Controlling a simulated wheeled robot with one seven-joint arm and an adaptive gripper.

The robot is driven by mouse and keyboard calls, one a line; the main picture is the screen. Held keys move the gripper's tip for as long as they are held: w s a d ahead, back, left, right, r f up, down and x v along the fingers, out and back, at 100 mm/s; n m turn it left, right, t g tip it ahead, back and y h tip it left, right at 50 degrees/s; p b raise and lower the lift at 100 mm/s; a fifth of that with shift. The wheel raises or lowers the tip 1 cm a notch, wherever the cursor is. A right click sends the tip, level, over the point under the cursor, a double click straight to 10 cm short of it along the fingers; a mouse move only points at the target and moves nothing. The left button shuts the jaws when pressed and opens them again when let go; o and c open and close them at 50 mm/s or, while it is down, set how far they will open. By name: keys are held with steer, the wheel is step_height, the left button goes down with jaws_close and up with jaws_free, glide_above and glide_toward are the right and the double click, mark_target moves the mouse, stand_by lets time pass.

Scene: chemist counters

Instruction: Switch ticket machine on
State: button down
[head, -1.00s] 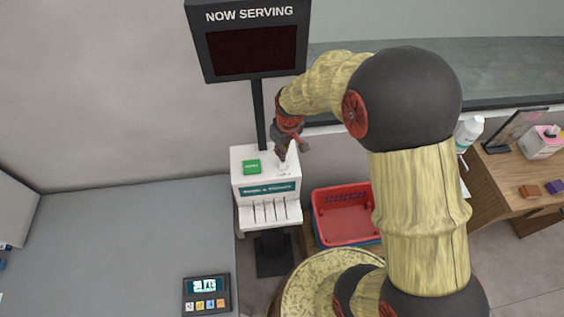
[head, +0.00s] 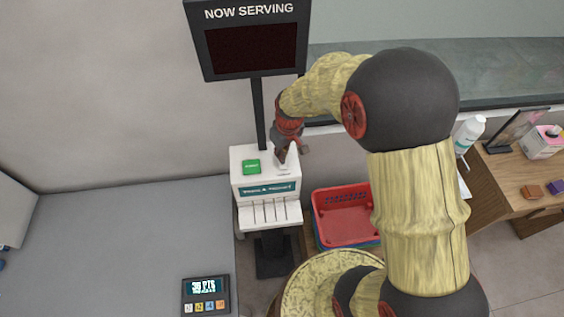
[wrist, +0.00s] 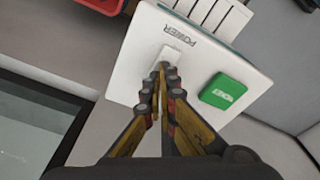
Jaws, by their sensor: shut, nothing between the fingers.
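The white ticket machine (head: 265,190) stands in the middle of the head view, under a dark NOW SERVING display (head: 250,45) whose screen is unlit. Its top carries a green button (head: 251,167), also in the wrist view (wrist: 223,92), and a white switch (wrist: 172,58) beside the word POWER. My gripper (wrist: 161,68) is shut and empty, its fingertips at the switch's near end. Whether they touch it, I cannot tell. In the head view my gripper (head: 283,158) points down onto the machine's top right, hiding part of the switch.
A red basket (head: 343,222) is on the right of the machine. A grey counter (head: 110,240) with a small keypad device (head: 206,295) lies to the left. A wooden desk (head: 510,175) with a white bottle (head: 469,131) is at the right.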

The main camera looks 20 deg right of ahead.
steer(key=shift+f, duration=0.25)
steer(key=shift+r, duration=0.15)
steer(key=shift+r+p, duration=1.8)
steer(key=shift+r, duration=1.6)
